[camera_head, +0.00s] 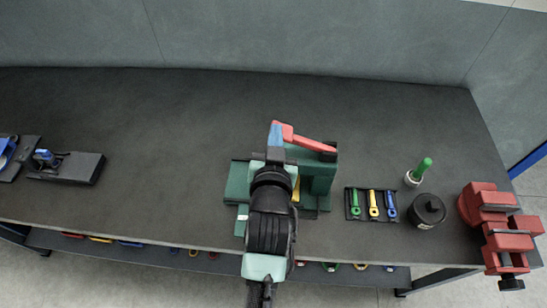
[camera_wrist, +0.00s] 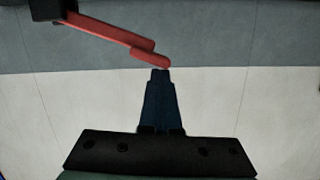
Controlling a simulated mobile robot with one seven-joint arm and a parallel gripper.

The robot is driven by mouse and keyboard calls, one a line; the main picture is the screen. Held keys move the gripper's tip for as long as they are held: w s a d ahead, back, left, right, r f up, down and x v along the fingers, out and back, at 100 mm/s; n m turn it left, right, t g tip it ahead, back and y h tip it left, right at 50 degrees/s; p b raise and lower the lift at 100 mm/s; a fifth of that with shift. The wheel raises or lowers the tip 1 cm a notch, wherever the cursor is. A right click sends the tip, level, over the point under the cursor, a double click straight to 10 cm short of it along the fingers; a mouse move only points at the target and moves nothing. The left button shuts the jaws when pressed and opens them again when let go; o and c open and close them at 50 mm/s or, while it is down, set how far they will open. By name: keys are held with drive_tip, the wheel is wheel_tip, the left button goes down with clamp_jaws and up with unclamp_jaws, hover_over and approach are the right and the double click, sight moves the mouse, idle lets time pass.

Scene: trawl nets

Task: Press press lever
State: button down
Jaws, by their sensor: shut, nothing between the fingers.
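The press lever (camera_head: 309,142) is a red bar that slopes across the top of a green press (camera_head: 322,182) on the dark workbench. In the wrist view the red lever (camera_wrist: 112,35) comes in from the upper left, and its rounded end is just above my fingertips. My gripper (camera_head: 275,130) is shut and empty, with its blue fingers right by the lever's left end. The fingers also show in the wrist view (camera_wrist: 160,76). I cannot tell whether they touch the lever. My arm hides part of the press.
Right of the press are a tray (camera_head: 371,216) of coloured tools, a green-handled tool (camera_head: 419,171), a black round container (camera_head: 427,211) and a red vise (camera_head: 496,230). The bench (camera_head: 170,125) behind and left of the press is clear.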

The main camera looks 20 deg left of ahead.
drive_tip(key=b+v, duration=0.2)
drive_tip(key=v, duration=0.7)
drive_tip(key=shift+f, duration=0.3)
drive_tip(key=shift+s+a, duration=0.1)
drive_tip(key=w+d+r+m+y+p, duration=0.1)
drive_tip(key=d+r+m+p, duration=0.2)
drive_tip(key=d+r+p, duration=0.2)
drive_tip(key=shift+w+d, duration=0.15)
drive_tip(key=shift+d, duration=0.1)
idle(0.5)
